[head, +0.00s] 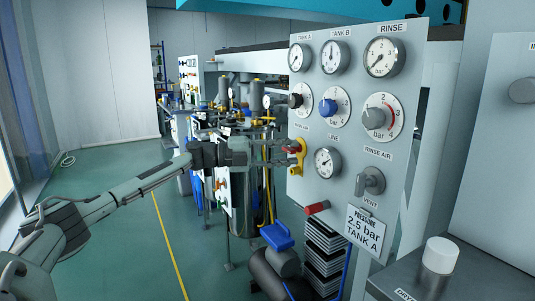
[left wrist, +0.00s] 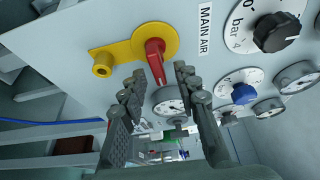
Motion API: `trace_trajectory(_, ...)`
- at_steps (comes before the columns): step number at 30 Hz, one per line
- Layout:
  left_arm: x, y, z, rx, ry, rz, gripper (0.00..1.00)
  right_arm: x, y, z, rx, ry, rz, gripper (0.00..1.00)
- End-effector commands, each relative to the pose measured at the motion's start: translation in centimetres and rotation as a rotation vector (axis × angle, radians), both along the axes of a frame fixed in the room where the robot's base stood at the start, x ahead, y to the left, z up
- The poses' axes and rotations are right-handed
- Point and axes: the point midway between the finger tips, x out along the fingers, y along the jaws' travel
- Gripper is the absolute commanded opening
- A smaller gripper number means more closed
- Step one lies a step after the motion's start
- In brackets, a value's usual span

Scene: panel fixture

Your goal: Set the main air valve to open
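The main air valve has a yellow plate (left wrist: 120,50) and a red lever (left wrist: 155,58) on the panel, beside the "MAIN AIR" label (left wrist: 205,28). In the head view the valve's yellow part (head: 301,152) shows at the panel's left edge, partly hidden by my gripper. My left gripper (head: 283,151) reaches it from the left. In the left wrist view its fingers (left wrist: 160,70) are apart, with the lever's free end between or just beyond the fingertips. I cannot tell whether they touch it. My right gripper is not in view.
The grey panel (head: 335,100) carries several gauges and knobs, including a blue knob (head: 328,107) and a rinse air valve (head: 370,181). A card (head: 364,231) reads "PRESSURE 2.5 bar TANK A". Tanks and yellow hoses stand behind my left gripper.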

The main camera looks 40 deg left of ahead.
Motion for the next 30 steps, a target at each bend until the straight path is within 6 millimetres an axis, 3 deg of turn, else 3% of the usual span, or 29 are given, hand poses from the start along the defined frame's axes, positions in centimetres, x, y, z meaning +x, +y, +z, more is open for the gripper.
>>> trace_trajectory(9,-4.9,4.9,-0.2,0.003,0.007,0.001,0.31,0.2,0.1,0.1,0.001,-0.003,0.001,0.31)
trace_trajectory(15,-6.9,6.9,-0.1,0.003,0.004,0.001,0.31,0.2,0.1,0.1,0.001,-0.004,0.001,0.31)
trace_trajectory(30,-7.5,7.4,0.1,0.001,0.001,-0.001,0.31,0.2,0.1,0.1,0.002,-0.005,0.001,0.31)
